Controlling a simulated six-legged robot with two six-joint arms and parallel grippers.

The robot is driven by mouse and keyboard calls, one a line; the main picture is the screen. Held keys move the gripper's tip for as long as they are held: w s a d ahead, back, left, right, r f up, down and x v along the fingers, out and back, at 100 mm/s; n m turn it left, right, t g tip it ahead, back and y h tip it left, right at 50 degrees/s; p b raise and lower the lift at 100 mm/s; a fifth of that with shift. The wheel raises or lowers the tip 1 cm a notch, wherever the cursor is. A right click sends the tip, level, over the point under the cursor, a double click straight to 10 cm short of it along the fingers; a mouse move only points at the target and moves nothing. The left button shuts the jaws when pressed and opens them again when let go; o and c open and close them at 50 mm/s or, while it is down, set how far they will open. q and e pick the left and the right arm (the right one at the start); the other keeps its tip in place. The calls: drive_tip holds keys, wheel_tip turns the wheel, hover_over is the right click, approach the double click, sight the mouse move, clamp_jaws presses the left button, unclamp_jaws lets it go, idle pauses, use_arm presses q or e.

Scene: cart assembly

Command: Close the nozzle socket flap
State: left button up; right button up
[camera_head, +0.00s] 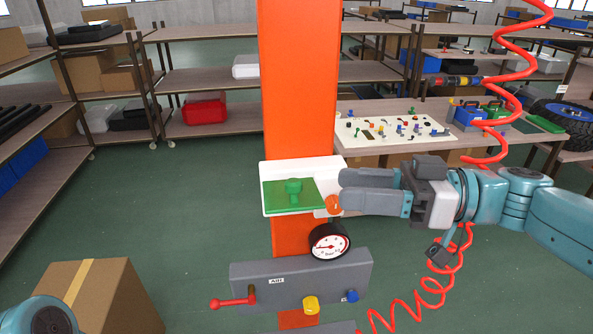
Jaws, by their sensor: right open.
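A white socket box (272,205) is fixed on the front of the orange column (299,80). A green plate (280,197) with a green knob (293,187) shows on its front. I cannot tell whether this plate is the flap, or how far the flap is open. A small orange round part (333,204) sits at the box's right end. My right gripper (341,193) comes in from the right, open, with its fingertips at that end beside the orange part. Contact cannot be made out. My left gripper is not in view.
A pressure gauge (329,242) and a grey panel (300,275) with a red lever (232,302), yellow knob and blue fitting are below. A coiled red hose (432,290) hangs by my right arm. A cardboard box (100,298) stands lower left. A table (385,143) with small parts stands behind.

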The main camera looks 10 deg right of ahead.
sight(292, 180)
drive_tip(key=x, duration=0.2)
drive_tip(key=p+x, duration=0.1)
drive_tip(key=x, duration=0.4)
drive_tip(key=shift+s+a+r, duration=0.15)
drive_tip(key=shift+a, duration=0.5)
drive_tip(key=shift+w, duration=0.6)
drive_tip(key=shift+s+a, duration=0.1)
drive_tip(key=shift+a, duration=0.2)
drive_tip(key=shift+s, duration=0.2)
drive_tip(key=shift+c, duration=1.2)
drive_tip(key=c, duration=0.5)
drive_tip(key=shift+w+d, duration=0.1)
drive_tip(key=shift+w, duration=0.2)
clamp_jaws()
drive_tip(key=shift+s, duration=0.15)
